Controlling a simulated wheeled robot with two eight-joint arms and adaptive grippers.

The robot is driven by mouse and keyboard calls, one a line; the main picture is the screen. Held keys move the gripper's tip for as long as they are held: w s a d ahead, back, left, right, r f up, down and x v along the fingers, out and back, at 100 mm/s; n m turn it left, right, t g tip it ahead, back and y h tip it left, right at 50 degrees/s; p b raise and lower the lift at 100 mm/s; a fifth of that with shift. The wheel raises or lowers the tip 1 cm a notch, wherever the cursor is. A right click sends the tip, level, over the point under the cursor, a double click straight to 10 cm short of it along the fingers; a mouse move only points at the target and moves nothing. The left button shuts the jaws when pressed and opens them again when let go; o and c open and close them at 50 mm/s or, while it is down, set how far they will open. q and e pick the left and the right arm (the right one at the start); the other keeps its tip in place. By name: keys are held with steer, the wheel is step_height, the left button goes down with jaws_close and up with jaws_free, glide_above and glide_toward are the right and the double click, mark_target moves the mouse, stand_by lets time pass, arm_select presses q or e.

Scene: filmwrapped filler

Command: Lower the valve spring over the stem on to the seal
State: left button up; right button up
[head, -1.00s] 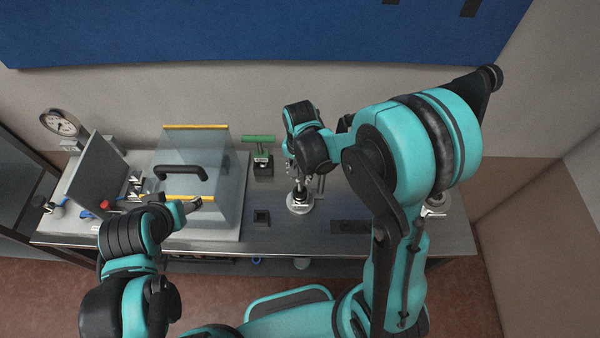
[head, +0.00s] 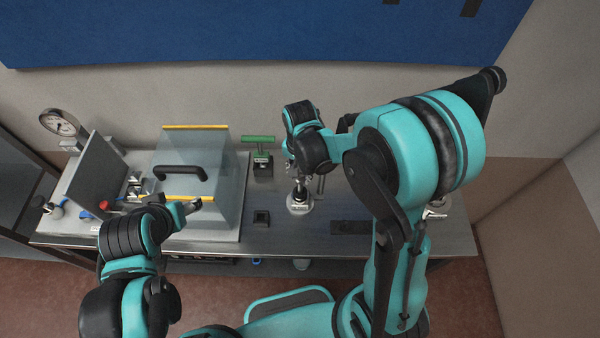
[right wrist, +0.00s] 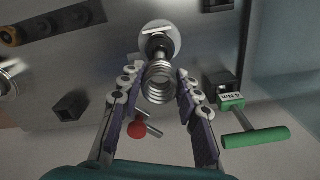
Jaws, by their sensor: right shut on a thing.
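The valve spring (right wrist: 160,84) is a silver coil between the fingertips of my right gripper (right wrist: 160,85) in the right wrist view. The gripper is shut on it. Behind the spring, a dark stem (right wrist: 158,47) rises from a round pale base (right wrist: 172,42); the base also shows in the head view (head: 300,206). The spring lines up closely with the stem; I cannot tell whether it is around the stem's tip. The seal is not clearly visible. In the head view my right gripper (head: 298,176) is above the base, mostly hidden by its wrist. My left gripper (head: 190,206) is by the clear cover; its jaw state is unclear.
A clear cover with a black handle (head: 182,173) stands left of the base. A green T-handle tool (head: 260,140) stands behind, and a small dark square block (head: 261,217) sits in front. A dark flat strip (head: 350,227) lies to the right. A gauge (head: 58,123) is far left.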

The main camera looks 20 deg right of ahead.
mark_target(300, 186)
steer(key=shift+f+b, duration=3.75)
steer(key=shift+f, duration=0.15)
steer(key=o, duration=1.2)
steer(key=shift+r, duration=0.1)
step_height(300, 186, up, 12)
steer(key=shift+f, duration=0.1)
